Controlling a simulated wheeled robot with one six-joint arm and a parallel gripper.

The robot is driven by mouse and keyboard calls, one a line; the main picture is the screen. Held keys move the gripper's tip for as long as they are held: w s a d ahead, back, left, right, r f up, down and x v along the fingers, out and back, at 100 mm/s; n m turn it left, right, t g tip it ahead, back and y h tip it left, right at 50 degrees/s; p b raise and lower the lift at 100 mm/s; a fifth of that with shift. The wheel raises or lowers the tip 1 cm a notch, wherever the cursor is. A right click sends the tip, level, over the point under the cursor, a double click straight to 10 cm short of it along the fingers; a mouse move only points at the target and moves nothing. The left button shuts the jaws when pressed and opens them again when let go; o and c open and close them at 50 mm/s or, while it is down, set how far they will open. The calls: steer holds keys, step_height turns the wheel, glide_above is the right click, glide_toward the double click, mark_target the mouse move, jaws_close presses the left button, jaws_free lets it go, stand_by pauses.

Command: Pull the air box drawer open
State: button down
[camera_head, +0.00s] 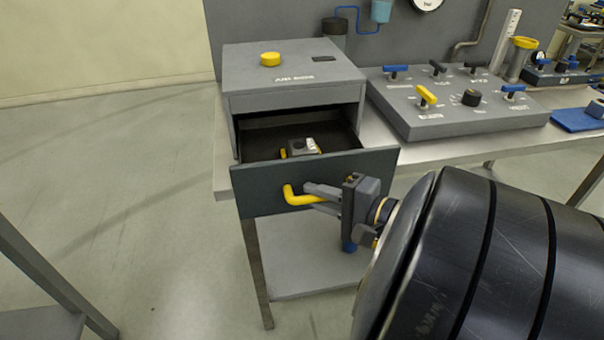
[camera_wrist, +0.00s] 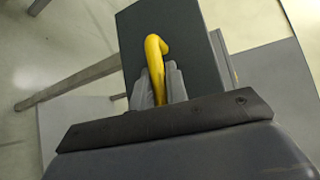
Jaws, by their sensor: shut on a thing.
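The air box (camera_head: 292,78) is a grey box with a yellow knob (camera_head: 270,59) on top, standing at the left end of the bench. Its dark drawer (camera_head: 258,193) is pulled out toward me, and its inside shows. A small grey and yellow object (camera_head: 303,147) lies in it. The yellow drawer handle (camera_head: 289,194) is on the drawer front; it also shows in the wrist view (camera_wrist: 155,50). My gripper (camera_head: 312,195) is shut on the handle, with its fingers on both sides of the bar in the wrist view (camera_wrist: 160,86). The fingers hide part of the handle.
A grey control panel (camera_head: 455,122) with coloured levers and knobs stands right of the air box on the bench (camera_head: 470,147). A blue mat (camera_head: 575,120) lies further right. A lower shelf (camera_head: 310,270) is under the drawer. The floor (camera_head: 120,200) at left is clear.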

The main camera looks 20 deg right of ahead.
steer(key=c, duration=1.4)
jaws_free()
steer(key=v, duration=1)
steer(key=shift+s+d, duration=0.25)
steer(key=shift+s, duration=0.05)
steer(key=shift+x, duration=5.4)
